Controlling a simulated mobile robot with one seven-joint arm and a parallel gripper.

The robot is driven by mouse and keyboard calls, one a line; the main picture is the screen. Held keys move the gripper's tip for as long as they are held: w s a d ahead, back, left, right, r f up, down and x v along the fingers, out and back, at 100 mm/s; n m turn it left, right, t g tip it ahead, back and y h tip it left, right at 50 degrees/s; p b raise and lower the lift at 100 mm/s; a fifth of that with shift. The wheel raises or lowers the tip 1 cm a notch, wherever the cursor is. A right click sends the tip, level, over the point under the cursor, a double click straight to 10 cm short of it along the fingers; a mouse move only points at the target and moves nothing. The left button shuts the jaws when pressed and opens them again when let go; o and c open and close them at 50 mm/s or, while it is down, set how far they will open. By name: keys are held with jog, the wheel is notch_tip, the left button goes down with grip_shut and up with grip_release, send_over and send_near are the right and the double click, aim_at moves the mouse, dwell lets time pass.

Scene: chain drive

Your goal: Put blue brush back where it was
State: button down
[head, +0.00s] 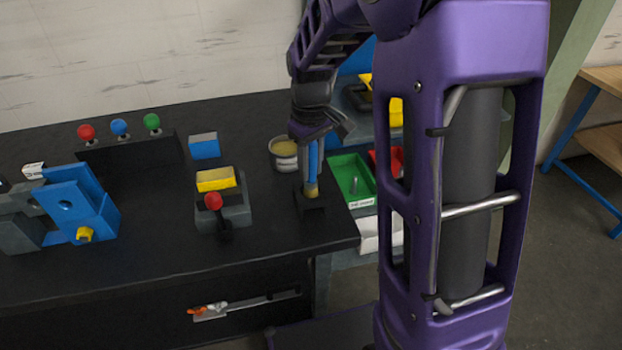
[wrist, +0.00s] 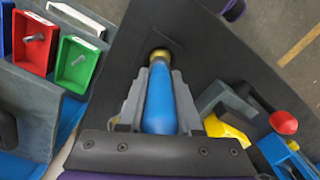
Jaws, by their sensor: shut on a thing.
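The blue brush (head: 314,167) is upright in my gripper, its yellow-brown lower end at or in a small black holder (head: 311,200) on the black bench. I cannot tell whether the end is fully seated. My gripper (head: 317,150) points down and is shut on the blue handle. In the wrist view the blue brush (wrist: 160,95) lies between the two grey fingers (wrist: 160,100), with its brass-coloured end pointing away over the dark bench top.
A tin (head: 285,154) stands just left of my gripper. A grey block with a yellow top and red-knobbed lever (head: 214,202) is further left. Green (head: 350,178) and red (head: 386,160) bins are to the right. The bench's front edge is near.

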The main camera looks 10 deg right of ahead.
aim_at(311, 178)
jog(key=shift+f, duration=1.6)
jog(key=shift+f+b, duration=0.2)
jog(key=shift+b, duration=0.1)
jog(key=c, duration=0.6)
grip_release()
notch_tip(311, 178, up, 12)
jog(key=shift+r+p, duration=0.25)
jog(key=shift+p, duration=0.7)
